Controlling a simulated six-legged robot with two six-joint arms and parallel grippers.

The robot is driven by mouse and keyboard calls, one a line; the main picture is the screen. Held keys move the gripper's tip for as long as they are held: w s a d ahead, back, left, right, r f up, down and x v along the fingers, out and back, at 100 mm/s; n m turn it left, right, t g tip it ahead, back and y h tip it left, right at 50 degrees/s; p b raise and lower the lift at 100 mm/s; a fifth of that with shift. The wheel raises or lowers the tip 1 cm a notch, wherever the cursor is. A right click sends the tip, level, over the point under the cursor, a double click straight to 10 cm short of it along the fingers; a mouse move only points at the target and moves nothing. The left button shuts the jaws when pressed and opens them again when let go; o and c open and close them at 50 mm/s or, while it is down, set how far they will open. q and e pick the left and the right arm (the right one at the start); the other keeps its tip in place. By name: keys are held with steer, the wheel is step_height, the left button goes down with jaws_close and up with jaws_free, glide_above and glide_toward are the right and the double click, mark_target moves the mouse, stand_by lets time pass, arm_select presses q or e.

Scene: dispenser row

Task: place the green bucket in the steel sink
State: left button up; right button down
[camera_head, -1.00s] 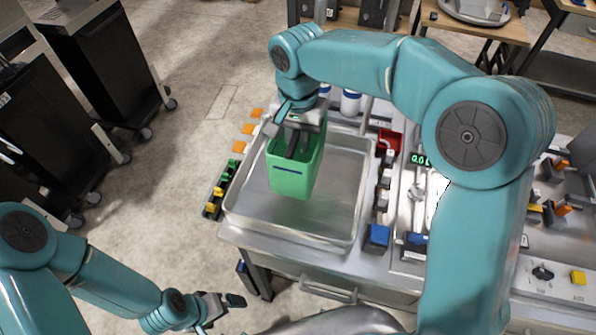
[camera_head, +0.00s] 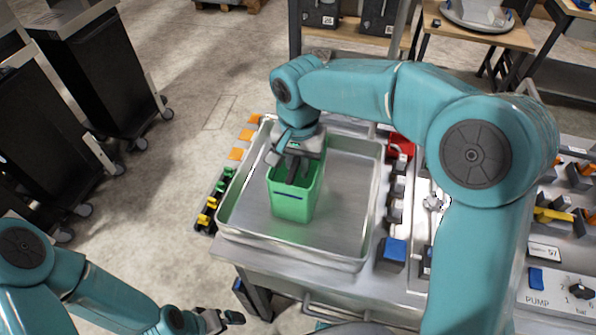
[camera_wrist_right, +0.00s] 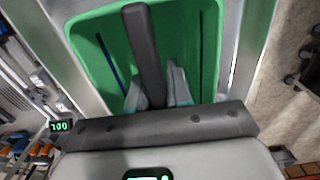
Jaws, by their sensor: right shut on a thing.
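A strip with orange, green and yellow parts (camera_head: 222,185) runs along the sink's left edge. A red bin (camera_head: 401,146) and a blue block (camera_head: 392,253) sit to its right. Black wheeled carts (camera_head: 108,70) stand at the left, with open floor between.

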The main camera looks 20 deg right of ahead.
steer(key=shift+w+d+f, duration=0.1)
steer(key=shift+f, duration=0.1)
steer(key=shift+w+a, duration=0.25)
steer(key=shift+s+f, duration=0.1)
steer(key=shift+s, duration=0.05)
steer(key=c, duration=1.5)
jaws_free()
steer(key=shift+s+d, duration=0.1)
steer(key=o, duration=0.5)
steer(key=shift+d, duration=0.1)
steer(key=shift+c, duration=0.2)
steer(key=shift+w+f, duration=0.1)
steer(key=shift+w, duration=0.1)
steer(key=shift+s+r+p, duration=0.1)
steer(key=shift+r+p, duration=0.2)
steer(key=shift+r, duration=0.05)
step_height(320, 180, up, 12)
steer(key=shift+f, duration=0.1)
